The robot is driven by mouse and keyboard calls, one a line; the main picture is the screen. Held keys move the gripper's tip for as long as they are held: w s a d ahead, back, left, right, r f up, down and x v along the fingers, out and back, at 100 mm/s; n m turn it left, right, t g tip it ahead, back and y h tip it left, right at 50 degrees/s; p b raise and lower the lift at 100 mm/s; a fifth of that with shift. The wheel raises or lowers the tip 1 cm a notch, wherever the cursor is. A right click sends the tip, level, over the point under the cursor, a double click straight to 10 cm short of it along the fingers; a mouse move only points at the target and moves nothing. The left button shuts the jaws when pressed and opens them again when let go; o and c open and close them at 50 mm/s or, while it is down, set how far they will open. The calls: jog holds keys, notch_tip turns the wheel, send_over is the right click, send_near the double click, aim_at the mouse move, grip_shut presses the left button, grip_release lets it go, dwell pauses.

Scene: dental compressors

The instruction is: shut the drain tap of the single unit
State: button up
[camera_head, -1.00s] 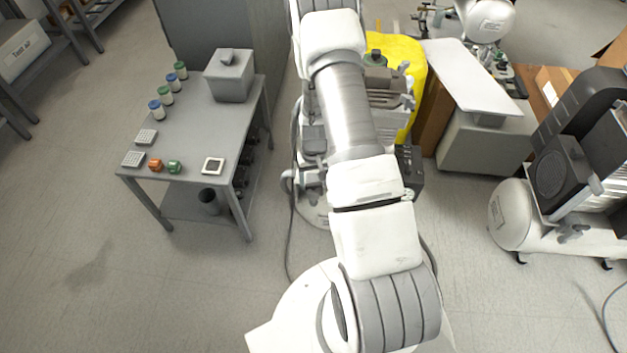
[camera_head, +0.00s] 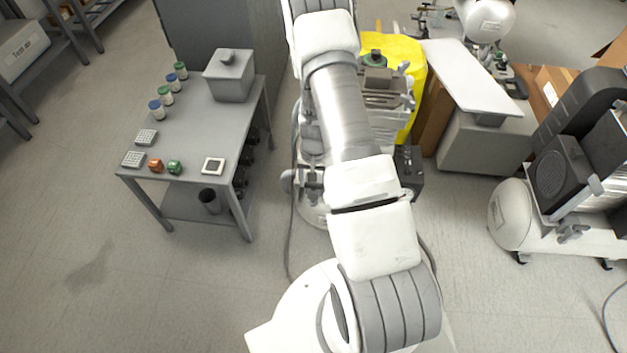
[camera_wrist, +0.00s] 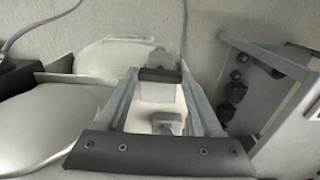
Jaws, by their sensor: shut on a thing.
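In the wrist view my gripper (camera_wrist: 160,76) is shut on a small grey tap part (camera_wrist: 160,60) between its fingertips. I take this to be the drain tap; the fingers partly hide it, and I cannot tell how far its handle is turned. In the head view the compressor unit (camera_head: 388,98) stands behind my arm, in front of a yellow cover. My arm hides much of it, and my gripper and the tap cannot be made out there.
A grey table (camera_head: 205,130) with jars and a lidded box (camera_head: 230,75) stands left. Another compressor with a white tank (camera_head: 512,215) stands right. Floor at front left is clear.

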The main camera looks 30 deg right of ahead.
aim_at(313, 184)
jog(key=o, duration=1.4)
jog(key=shift+c, duration=0.2)
notch_tip(313, 184, up, 18)
jog(key=p, duration=0.5)
jog(key=shift+f, duration=0.25)
